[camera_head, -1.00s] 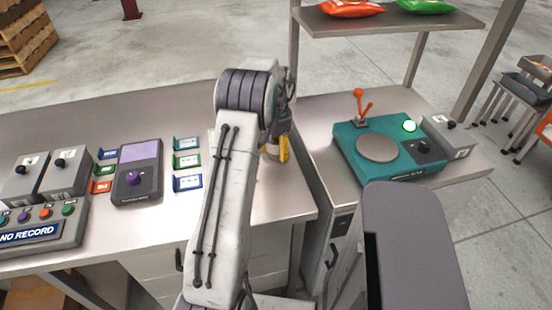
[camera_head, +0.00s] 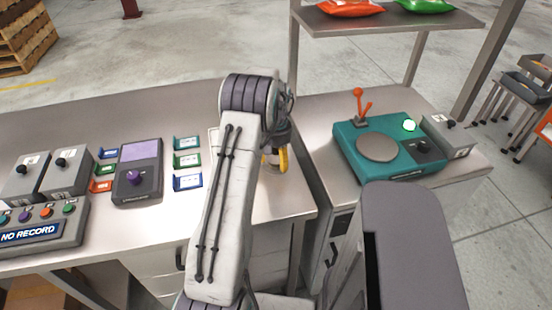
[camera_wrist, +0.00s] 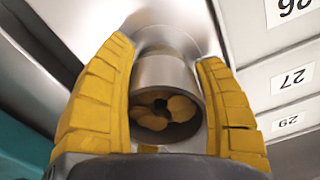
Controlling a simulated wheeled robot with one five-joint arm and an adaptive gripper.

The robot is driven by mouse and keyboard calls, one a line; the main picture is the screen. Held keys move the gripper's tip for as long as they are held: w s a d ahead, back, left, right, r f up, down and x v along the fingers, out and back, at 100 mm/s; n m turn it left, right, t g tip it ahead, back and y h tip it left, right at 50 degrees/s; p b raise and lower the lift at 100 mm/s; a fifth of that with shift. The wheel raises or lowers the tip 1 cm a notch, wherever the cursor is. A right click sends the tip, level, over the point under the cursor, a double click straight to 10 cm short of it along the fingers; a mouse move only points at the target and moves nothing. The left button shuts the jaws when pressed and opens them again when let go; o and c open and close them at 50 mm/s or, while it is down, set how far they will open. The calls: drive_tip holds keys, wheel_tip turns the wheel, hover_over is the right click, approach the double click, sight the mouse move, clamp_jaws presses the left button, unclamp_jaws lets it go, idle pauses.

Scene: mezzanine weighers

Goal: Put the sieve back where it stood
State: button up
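My gripper (camera_head: 277,160) is low over the right end of the steel bench (camera_head: 240,195), partly hidden by my arm. In the wrist view my gripper (camera_wrist: 168,70) has its two yellow fingers on both sides of a metal cylinder, which I take for the sieve (camera_wrist: 165,72). The fingers look closed against its walls. Its open end faces the camera, and rounded tan shapes show inside. In the head view only a small part of the sieve (camera_head: 271,167) shows by the fingers. I cannot tell whether it touches the bench.
A teal scale (camera_head: 385,150) with a round plate stands right, across a gap. Numbered labels (camera_wrist: 292,80) show in the wrist view. Bench space lies in front of the gripper.

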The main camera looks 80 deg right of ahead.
sight(276, 150)
drive_tip(key=o, duration=0.3)
wheel_tip(276, 150, up, 12)
drive_tip(key=shift+f, duration=0.1)
drive_tip(key=shift+r, duration=0.3)
idle(0.4)
